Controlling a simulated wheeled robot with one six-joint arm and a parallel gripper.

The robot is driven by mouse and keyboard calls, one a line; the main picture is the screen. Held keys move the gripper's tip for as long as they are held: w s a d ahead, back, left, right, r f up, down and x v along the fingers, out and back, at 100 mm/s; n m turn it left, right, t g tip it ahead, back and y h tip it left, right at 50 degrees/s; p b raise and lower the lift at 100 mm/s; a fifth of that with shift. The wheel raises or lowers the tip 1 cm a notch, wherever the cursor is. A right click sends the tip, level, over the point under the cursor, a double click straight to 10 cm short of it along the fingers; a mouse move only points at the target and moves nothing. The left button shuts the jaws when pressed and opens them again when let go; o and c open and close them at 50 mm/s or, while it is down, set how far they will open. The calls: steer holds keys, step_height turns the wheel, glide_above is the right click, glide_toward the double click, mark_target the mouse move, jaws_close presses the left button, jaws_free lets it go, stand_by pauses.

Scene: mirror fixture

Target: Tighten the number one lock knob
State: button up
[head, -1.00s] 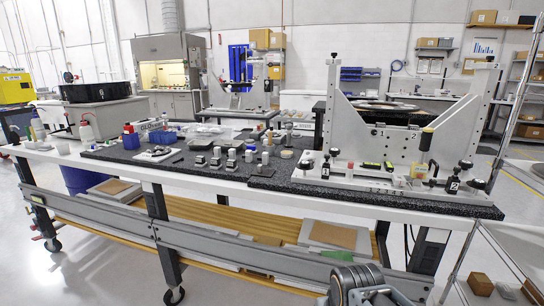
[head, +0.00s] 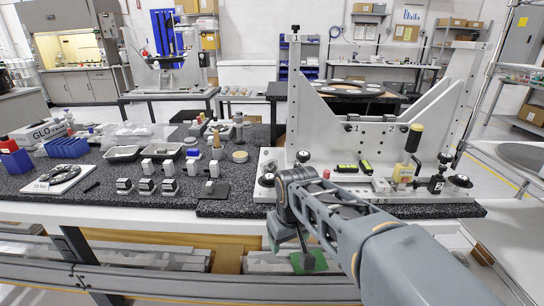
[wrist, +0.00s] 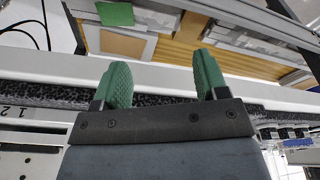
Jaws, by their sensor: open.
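The white mirror fixture (head: 340,110) stands on the black granite top at the right of the head view. Its upright plate carries a "1" mark at left and a "2" mark at right. At its left end are a black upper knob (head: 303,157) and a black lower knob (head: 267,180); I cannot read which is the number one lock knob. My gripper (head: 289,250) hangs in front of the bench edge, below and apart from the left knobs. Its green fingers (wrist: 163,75) are open and empty.
My forearm covers part of the bench's front edge.

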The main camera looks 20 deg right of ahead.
mark_target(269, 176)
steer(key=w+r+n+g+p, duration=0.1)
steer(key=w+r+n+p, duration=0.1)
steer(key=w+r+p, duration=0.7)
steer(key=w+r+n+g+p, duration=0.1)
steer(key=w+r+n+p, duration=0.15)
steer(key=w+r, duration=0.75)
steer(key=shift+m, duration=0.25)
steer(key=f, duration=0.3)
steer(key=s+f, duration=0.1)
steer(key=f, duration=0.3)
steer(key=s+f+b, duration=0.1)
steer(key=f, duration=0.2)
steer(key=shift+s+f, duration=0.2)
steer(key=shift+f, duration=0.2)
steer(key=c, duration=0.9)
